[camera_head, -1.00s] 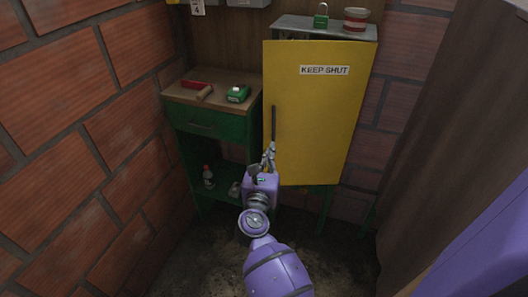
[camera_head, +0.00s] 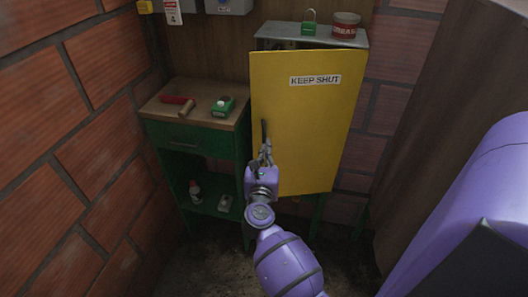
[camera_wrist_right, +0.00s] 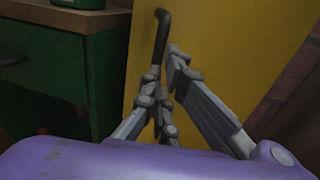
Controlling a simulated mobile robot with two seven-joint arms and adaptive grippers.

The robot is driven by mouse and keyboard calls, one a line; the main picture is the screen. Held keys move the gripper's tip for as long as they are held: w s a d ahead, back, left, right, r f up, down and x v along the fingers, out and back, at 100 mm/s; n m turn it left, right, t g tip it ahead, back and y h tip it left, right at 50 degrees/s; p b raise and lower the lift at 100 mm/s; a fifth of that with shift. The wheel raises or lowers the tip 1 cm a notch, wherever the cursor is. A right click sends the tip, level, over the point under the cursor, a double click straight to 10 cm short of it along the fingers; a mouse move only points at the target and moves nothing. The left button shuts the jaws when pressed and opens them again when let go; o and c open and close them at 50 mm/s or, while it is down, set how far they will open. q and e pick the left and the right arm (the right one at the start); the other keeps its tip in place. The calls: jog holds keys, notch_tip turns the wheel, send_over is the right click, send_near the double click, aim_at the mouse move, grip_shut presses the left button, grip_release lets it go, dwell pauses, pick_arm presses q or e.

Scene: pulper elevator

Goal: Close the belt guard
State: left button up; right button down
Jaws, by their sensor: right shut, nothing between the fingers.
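The belt guard is a yellow door (camera_head: 310,120) with a "KEEP SHUT" label on a grey cabinet (camera_head: 325,40). It looks slightly ajar, with a dark gap along its top left. Its black bar handle (camera_head: 264,130) is upright near the left edge and shows in the right wrist view too (camera_wrist_right: 161,32). My right gripper (camera_head: 265,152) is shut and empty at the handle's lower end. In the right wrist view its fingers (camera_wrist_right: 163,75) are just below the handle, in front of the door; I cannot tell whether they touch. My left gripper is not in view.
A green workbench (camera_head: 190,140) with a red-headed tool, a green box and a lower shelf stands left of the door. A green padlock (camera_head: 309,26) and a red can (camera_head: 345,25) are on the cabinet. Brick walls close in at left and behind; a brown panel (camera_head: 425,130) stands at right.

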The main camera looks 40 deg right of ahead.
aim_at(255, 136)
jog(key=w+d+m+g+h+b, duration=0.1)
jog(key=w+b, duration=0.1)
jog(key=w, duration=0.1)
jog(key=w+d+m+g+h+b, duration=0.1)
jog(key=w+d+b, duration=0.1)
jog(key=w, duration=0.1)
jog(key=w+d+g+h+b, duration=0.1)
jog(key=w+b, duration=0.1)
jog(key=w, duration=0.2)
jog(key=shift+d+f+m, duration=0.2)
jog(key=shift+m, duration=0.2)
jog(key=shift+w+d, duration=0.2)
jog(key=shift+w, duration=0.05)
jog(key=shift+w+r, duration=0.1)
jog(key=shift+r, duration=0.2)
jog(key=shift+r, duration=0.1)
